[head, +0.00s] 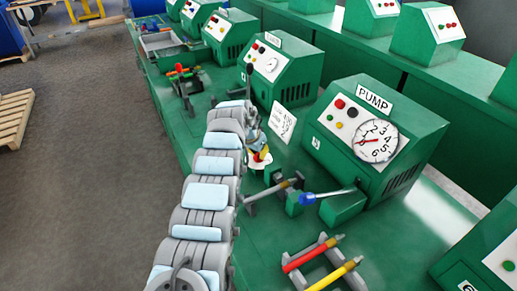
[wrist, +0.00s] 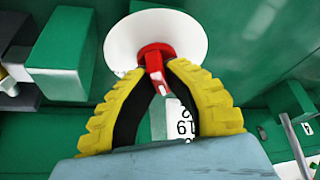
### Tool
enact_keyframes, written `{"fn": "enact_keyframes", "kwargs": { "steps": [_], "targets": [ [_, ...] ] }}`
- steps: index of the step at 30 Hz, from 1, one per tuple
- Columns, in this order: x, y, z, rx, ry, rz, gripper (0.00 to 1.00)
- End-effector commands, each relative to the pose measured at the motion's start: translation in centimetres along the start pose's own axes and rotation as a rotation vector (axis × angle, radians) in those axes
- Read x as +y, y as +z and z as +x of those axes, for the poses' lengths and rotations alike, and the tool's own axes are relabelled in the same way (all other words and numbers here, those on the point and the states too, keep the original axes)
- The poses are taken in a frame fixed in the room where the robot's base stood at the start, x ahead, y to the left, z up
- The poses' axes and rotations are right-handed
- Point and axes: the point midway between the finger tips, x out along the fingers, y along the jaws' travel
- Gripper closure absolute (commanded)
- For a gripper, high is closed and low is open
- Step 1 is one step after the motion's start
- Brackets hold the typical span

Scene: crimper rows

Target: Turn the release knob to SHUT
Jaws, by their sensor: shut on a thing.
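The red release knob (wrist: 153,55) sits in front of a round white disc (wrist: 195,30) in the wrist view. My gripper (wrist: 159,70) has yellow ribbed fingers with black inner pads, and their tips are closed on the knob from both sides. In the head view my gripper (head: 261,156) is at the white disc on the bench, left of the PUMP box (head: 335,150). The fingers cover most of the knob there. A white sign (head: 282,122) stands just behind it, its lettering too small to read. I cannot tell the knob's setting.
A blue-gripped lever (head: 308,198) and a grey bar tool (head: 275,190) are close in front of my gripper. A rack with red and yellow tools (head: 322,262) lies nearer. More green boxes (head: 283,70) line the bench behind.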

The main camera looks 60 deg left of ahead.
Motion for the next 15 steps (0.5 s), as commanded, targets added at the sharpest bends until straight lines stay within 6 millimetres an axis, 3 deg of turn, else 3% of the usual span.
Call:
{"fn": "enact_keyframes", "kwargs": {
  "steps": [15],
  "targets": [
    [0.29, 0.11, -0.05, -0.005, -0.095, -0.229, 1.00]
  ]
}}
